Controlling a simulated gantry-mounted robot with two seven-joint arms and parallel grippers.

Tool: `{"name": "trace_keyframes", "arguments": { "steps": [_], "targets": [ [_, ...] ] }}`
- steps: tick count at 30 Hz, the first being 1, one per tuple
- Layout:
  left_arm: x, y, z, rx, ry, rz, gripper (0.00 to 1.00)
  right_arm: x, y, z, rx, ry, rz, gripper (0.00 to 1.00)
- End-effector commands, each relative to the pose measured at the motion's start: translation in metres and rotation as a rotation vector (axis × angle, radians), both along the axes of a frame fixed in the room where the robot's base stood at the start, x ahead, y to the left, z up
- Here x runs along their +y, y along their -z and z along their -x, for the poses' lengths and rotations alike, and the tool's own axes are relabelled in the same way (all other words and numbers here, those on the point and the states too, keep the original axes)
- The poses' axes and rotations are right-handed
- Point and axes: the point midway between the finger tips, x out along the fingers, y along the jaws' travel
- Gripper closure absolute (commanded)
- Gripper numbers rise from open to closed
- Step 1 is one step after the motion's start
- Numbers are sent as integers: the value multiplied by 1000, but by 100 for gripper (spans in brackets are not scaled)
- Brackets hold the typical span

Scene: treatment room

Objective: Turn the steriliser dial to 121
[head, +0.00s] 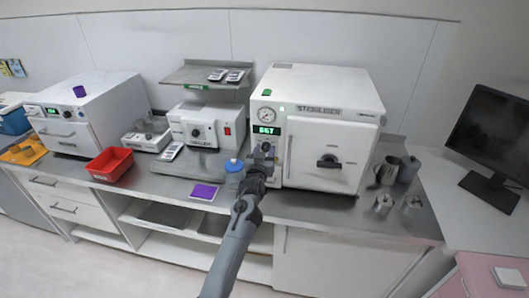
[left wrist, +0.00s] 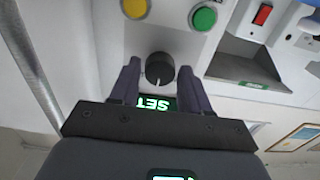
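The white steriliser (head: 325,140) stands on the steel counter, its door shut and its green display (head: 267,130) lit. The display's characters are too small to read surely in the head view. My left gripper (head: 263,158) is at the panel below the display and hides the dial there. In the left wrist view the black round dial (left wrist: 159,72) with a pale pointer line sits between the two fingers of my left gripper (left wrist: 159,82). The fingers are open, one on each side, with small gaps seen. Part of the display (left wrist: 155,104) shows "SET" upside down. My right gripper is not in view.
The steriliser's door handle (head: 328,162) is right of my gripper. A blue-lidded jar (head: 234,168) stands close on the left, near a purple pad (head: 204,192). A yellow button (left wrist: 135,8) and green button (left wrist: 204,18) are near the dial.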

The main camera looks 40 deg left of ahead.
Motion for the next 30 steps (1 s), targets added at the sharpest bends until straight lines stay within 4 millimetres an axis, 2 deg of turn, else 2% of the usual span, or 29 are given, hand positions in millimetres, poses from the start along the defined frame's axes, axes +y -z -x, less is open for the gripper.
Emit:
{"name": "trace_keyframes", "arguments": {
  "steps": [1, 7, 20, 30],
  "targets": [
    [0, 0, 0, 0, 0, 0, 62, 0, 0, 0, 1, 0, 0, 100],
    [0, 0, 0, 0, 0, 0, 93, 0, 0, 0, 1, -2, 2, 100],
    [0, -1, 0, -39, 0, 80, 94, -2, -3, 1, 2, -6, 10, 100],
    [0, 0, 0, -157, 0, 323, 94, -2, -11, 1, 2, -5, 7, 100]
  ]
}}
